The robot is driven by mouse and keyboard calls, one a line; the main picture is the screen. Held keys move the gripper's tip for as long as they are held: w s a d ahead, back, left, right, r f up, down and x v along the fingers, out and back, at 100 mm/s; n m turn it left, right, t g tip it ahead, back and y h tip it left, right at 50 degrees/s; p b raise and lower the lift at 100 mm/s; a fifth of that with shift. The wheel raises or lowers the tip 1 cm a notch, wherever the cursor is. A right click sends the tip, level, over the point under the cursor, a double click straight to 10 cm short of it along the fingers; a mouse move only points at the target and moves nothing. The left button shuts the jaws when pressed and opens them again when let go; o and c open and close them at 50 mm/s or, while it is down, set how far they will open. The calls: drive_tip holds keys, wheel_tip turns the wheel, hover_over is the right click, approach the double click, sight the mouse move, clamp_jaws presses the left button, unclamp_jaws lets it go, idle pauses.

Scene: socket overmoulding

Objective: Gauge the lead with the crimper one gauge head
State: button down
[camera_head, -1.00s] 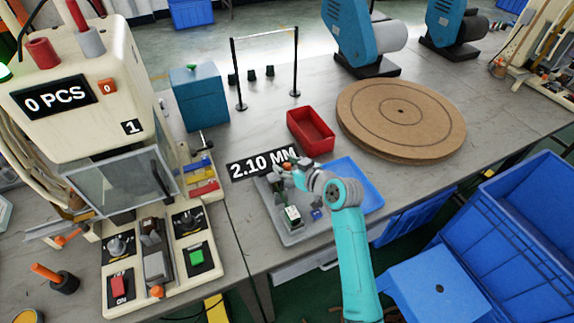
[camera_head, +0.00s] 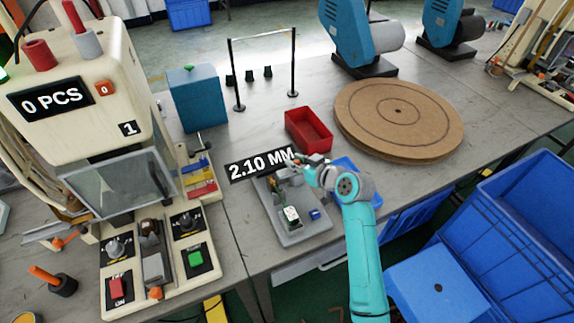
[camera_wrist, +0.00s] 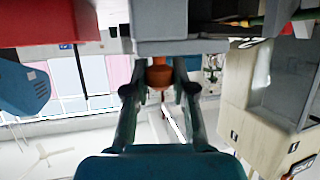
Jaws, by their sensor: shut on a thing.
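My gripper (camera_head: 308,163) is above the back right edge of the grey tray (camera_head: 297,239), beside the black 2.10 MM readout (camera_head: 262,164). In the wrist view my gripper (camera_wrist: 160,88) is shut on an orange part (camera_wrist: 160,75) with a thin tip. I cannot make out a lead attached to it. A small upright device (camera_head: 279,184) stands at the back of the grey tray. A white-faced block (camera_head: 291,216) and a small blue piece (camera_head: 315,214) are nearer the front. I cannot tell which piece is the gauge head.
A red bin (camera_head: 308,130) is just behind my gripper. A blue tray (camera_head: 344,163) is partly hidden by my arm. A round brown board (camera_head: 399,119) lies to the right. The cream machine (camera_head: 75,110) with its 0 PCS display stands at the left.

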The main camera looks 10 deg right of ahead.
drive_tip(key=shift+w+d, duration=0.15)
drive_tip(key=shift+d, duration=0.25)
drive_tip(key=c, duration=0.9)
unclamp_jaws()
drive_tip(key=shift+d, duration=0.15)
drive_tip(key=shift+c, duration=0.2)
drive_tip(key=v, duration=1.2)
